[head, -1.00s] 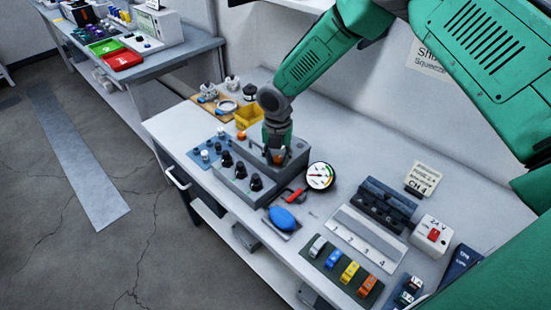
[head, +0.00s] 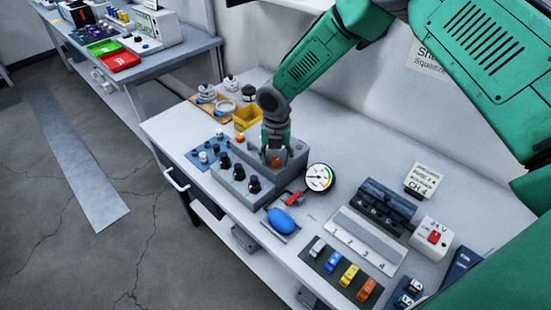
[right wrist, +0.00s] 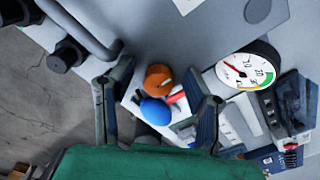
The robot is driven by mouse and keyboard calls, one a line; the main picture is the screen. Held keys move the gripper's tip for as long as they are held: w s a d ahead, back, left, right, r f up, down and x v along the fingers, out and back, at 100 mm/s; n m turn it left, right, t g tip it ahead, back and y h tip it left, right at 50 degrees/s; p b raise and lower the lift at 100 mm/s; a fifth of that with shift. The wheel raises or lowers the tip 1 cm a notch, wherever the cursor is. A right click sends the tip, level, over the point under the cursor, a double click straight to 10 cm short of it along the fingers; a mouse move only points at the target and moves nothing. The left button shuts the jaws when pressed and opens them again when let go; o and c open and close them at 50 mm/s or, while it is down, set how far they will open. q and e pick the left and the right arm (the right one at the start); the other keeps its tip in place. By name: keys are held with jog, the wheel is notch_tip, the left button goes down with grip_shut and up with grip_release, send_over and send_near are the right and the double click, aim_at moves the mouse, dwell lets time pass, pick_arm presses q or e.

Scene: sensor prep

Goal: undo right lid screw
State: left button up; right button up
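The grey box with its lid (head: 293,163) stands on the bench in the head view. One orange screw (head: 240,137) shows at the lid's left end. My right gripper (head: 275,158) points down over the right part of the lid and largely hides what is under it. In the right wrist view an orange slotted screw head (right wrist: 158,77) lies between the two fingers of the right gripper (right wrist: 164,85). Gaps show on both sides of the screw head, so the gripper looks open. My left gripper is not in view.
Black knobs (head: 254,184) stand along the box's front. A pressure gauge (head: 319,177), a red lever (head: 293,198) and a blue bulb (head: 282,221) are close to its right. A yellow bin (head: 247,117) stands behind it. Colored blocks (head: 348,274) lie farther right.

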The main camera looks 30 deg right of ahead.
aim_at(276, 159)
jog(key=shift+r, duration=0.25)
notch_tip(276, 159, up, 11)
jog(key=shift+r, duration=0.15)
dwell(0.4)
